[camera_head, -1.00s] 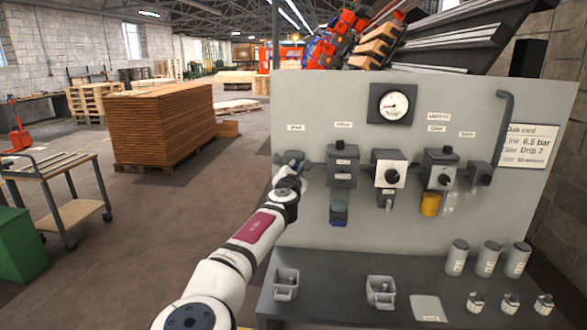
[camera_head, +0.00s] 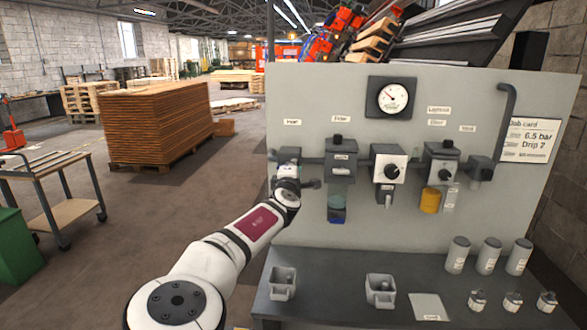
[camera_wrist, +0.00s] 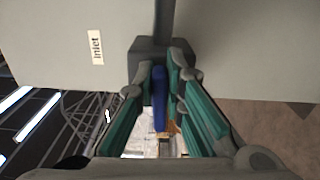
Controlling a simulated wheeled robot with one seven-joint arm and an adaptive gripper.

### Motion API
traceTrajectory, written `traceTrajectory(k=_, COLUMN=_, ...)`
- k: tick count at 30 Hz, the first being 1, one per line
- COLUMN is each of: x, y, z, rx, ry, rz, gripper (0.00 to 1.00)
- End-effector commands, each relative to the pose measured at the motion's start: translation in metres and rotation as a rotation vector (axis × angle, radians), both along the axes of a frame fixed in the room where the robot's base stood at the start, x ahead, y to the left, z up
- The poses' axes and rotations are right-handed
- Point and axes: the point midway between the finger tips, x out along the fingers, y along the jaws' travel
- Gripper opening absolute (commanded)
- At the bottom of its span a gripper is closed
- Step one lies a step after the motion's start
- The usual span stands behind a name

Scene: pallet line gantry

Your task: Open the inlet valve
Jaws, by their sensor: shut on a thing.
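The inlet valve (camera_wrist: 152,52) has a dark grey body on a pipe and a blue lever (camera_wrist: 159,96). In the wrist view, my gripper (camera_wrist: 161,76) has its green-padded fingers on both sides of the lever, shut on it, with the tips close to the valve body. The "Inlet" label (camera_wrist: 97,47) is on the panel beside it. In the head view, the valve body (camera_head: 288,154) sits at the panel's left end, below its label (camera_head: 292,122). My wrist is just below the valve there and hides the lever and fingertips.
To the right on the grey panel (camera_head: 330,88) are a filter (camera_head: 341,165), a regulator (camera_head: 389,165), a lubricator (camera_head: 440,160) and a gauge (camera_head: 391,97). The shelf below holds two grey bins (camera_head: 283,284) (camera_head: 380,290) and several canisters. Open floor is to the left.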

Motion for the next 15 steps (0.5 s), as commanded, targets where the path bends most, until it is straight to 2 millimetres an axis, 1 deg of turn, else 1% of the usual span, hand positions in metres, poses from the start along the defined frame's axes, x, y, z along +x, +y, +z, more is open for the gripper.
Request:
traceTrajectory(k=6, x=0.0002, y=-0.0005, z=-0.0024, rx=0.063, ry=0.0, rz=-0.001, gripper=0.0)
traceTrajectory(k=15, x=-0.0001, y=-0.0005, z=-0.0031, rx=0.083, ry=-0.001, rz=-0.001, gripper=0.0)
